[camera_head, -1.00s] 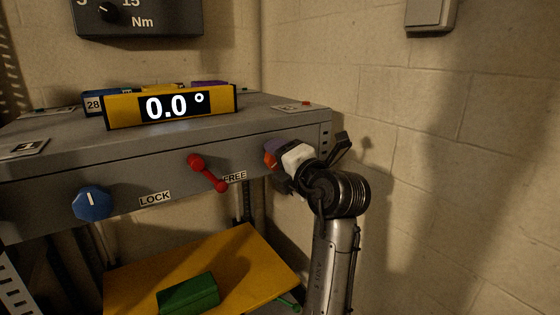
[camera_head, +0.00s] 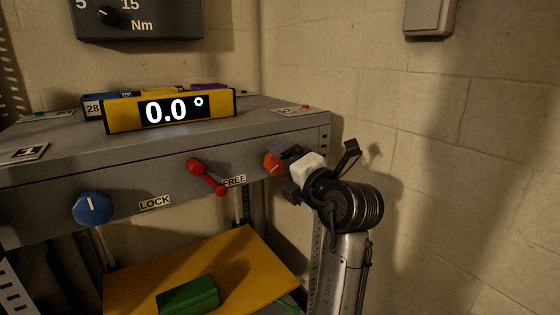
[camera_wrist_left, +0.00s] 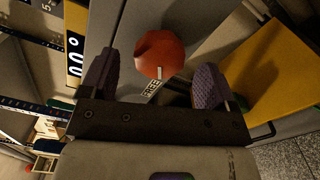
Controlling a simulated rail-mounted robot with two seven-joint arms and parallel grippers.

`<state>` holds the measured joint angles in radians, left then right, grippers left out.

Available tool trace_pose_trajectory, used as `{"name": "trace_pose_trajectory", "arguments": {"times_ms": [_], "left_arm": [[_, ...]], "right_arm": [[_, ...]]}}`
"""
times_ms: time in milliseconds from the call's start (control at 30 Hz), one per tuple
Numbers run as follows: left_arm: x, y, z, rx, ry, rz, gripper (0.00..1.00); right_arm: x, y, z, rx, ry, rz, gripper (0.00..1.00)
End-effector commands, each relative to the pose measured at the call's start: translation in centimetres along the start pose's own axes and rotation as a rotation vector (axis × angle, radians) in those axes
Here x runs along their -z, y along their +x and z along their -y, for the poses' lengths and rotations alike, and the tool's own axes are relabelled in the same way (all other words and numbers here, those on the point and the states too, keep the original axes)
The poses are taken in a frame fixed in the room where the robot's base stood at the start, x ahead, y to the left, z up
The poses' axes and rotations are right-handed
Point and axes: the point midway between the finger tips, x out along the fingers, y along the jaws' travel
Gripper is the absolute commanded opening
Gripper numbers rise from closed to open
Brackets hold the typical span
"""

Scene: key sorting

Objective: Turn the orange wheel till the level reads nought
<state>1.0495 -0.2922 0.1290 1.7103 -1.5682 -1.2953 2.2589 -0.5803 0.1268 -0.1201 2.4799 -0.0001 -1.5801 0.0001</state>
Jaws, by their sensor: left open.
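The orange wheel (camera_head: 273,164) is on the front of the grey table, near its right end. The yellow level (camera_head: 168,110) on the tabletop reads 0.0°. My left gripper (camera_head: 286,170) is just right of the wheel, its jaws open and pointing at it. In the left wrist view the wheel (camera_wrist_left: 162,53) shows whole between the spread purple finger pads, with clear gaps on both sides, and nothing is held. My right gripper is out of view.
A blue knob (camera_head: 92,208) and a red lever (camera_head: 207,177) between LOCK and FREE labels are on the table front (camera_head: 130,185). A yellow shelf (camera_head: 240,255) below bears a green block (camera_head: 188,294). A block wall is close on the right.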

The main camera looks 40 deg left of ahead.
Motion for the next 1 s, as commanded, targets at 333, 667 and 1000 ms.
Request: {"name": "trace_pose_trajectory", "arguments": {"times_ms": [333,667,1000], "left_arm": [[-0.1,-7.0,-0.2,0.001,0.0,0.003,0.82],[0.0,-10.6,-0.1,-0.001,-0.001,0.0,0.82],[0.0,-11.2,-0.1,-0.001,-0.001,0.0,0.82]], "right_arm": [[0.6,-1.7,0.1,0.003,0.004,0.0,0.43],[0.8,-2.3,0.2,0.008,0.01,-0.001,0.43],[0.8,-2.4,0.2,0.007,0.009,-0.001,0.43]]}}
